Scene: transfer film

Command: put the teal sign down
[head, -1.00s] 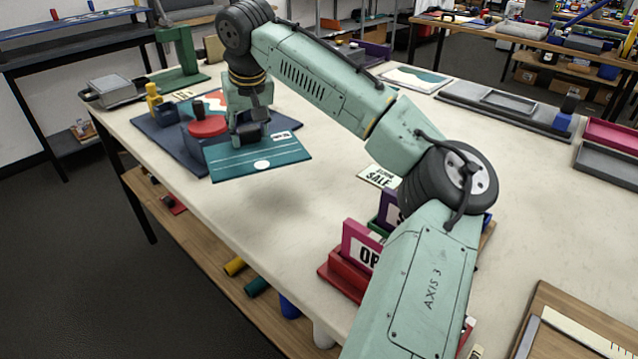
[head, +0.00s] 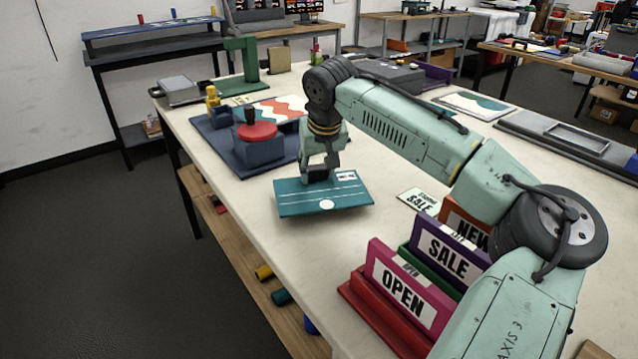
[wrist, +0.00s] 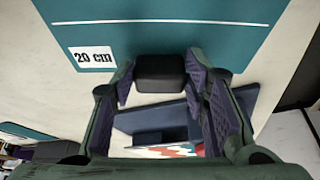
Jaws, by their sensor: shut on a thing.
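The teal sign (head: 300,198) is a flat panel with white lines, a white oval and a small white label. It lies roughly level over the cream table, near its front-left edge, with a shadow under it and apparently a small gap. My gripper (head: 320,176) is above its back part and shut on it. In the wrist view the sign (wrist: 190,42) fills the top, with a "20 cm" label. There a dark block sits between the fingertips of my gripper (wrist: 161,75). The exact contact with the sign is hard to see.
A dark blue mat with a red-topped device (head: 257,140) is left of the sign. A small "SALE" card (head: 420,200) lies to its right. Upright signs marked OPEN (head: 398,290) and SALE (head: 446,255) stand in holders nearer me. Bare tabletop (head: 255,205) surrounds the sign.

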